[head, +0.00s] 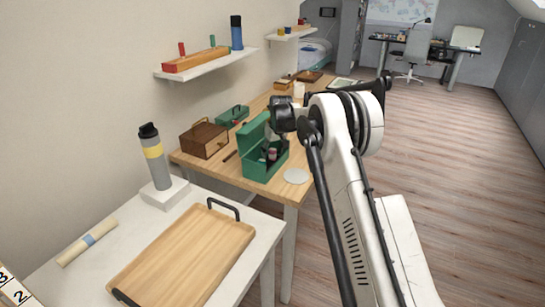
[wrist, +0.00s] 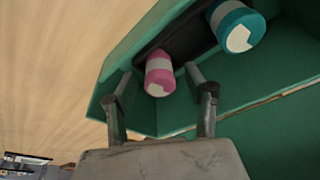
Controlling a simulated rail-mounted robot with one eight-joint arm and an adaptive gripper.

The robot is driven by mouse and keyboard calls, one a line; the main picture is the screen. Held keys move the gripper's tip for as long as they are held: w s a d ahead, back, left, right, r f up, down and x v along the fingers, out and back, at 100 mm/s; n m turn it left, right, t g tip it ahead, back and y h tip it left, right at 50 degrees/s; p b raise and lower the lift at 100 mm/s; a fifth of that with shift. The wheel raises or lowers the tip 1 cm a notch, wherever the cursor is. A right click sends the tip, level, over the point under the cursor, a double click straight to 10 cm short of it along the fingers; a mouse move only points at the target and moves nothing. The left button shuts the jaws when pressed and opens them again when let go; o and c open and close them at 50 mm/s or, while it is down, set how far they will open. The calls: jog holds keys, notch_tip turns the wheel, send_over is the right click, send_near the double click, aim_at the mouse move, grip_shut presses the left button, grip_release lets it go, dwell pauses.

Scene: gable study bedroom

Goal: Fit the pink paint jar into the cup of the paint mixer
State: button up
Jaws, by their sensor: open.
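The pink paint jar (wrist: 159,74), with a white band and a pale patch on its lid, sits in a dark holder inside the open green box (wrist: 240,95). My gripper (wrist: 159,73) is open, with one finger on each side of the pink jar; I cannot tell whether they touch it. In the head view the green box (head: 255,168) stands on the wooden table, with my gripper reaching into it and partly hiding the jars. I cannot clearly identify the paint mixer or its cup in either view.
A teal jar (wrist: 236,27) stands beside the pink one in the box. The box's raised lid and walls surround my gripper closely. A brown wooden chest (head: 204,139) and a white disc (head: 296,176) flank the box. A wooden tray (head: 185,260) lies on the nearer white table.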

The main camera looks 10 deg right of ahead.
grip_shut()
dwell(0.3)
jog(key=shift+r, duration=0.15)
